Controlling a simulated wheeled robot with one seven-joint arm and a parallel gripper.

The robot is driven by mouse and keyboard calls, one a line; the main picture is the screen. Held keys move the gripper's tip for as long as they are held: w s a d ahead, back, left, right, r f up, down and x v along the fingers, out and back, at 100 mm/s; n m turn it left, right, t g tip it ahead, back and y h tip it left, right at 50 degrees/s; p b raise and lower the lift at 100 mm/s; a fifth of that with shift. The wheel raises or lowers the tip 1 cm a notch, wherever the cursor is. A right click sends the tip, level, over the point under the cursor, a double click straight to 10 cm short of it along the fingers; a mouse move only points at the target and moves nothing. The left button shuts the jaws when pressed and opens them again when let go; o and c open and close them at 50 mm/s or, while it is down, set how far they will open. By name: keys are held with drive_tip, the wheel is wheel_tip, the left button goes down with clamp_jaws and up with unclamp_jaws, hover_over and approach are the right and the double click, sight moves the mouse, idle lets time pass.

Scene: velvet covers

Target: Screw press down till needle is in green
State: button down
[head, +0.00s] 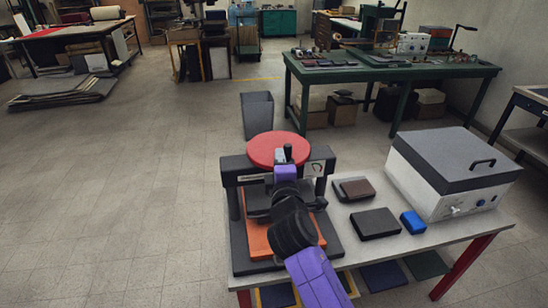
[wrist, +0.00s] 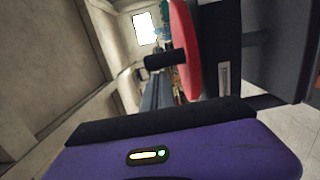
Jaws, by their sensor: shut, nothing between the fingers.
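The black screw press (head: 240,165) stands on the table with a round red wheel (head: 264,147) on top. A black upright knob (head: 288,151) stands on the wheel. My gripper (head: 280,156) is shut and empty, over the wheel right beside the knob; whether they touch is unclear. In the wrist view the wheel (wrist: 187,45) is seen edge-on, its knob (wrist: 160,61) just beyond my grey fingers (wrist: 157,92). A pale gauge (head: 315,169) is on the press's right front; its needle is too small to read. My arm hides part of the orange bed (head: 257,240).
A white box with a grey lid (head: 450,170) fills the table's right end. A grey bin (head: 257,115) stands behind.

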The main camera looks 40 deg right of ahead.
drive_tip(key=shift+s+d+p, duration=0.7)
drive_tip(key=shift+d+p, duration=0.1)
drive_tip(key=shift+d, duration=0.05)
drive_tip(key=shift+a, duration=0.1)
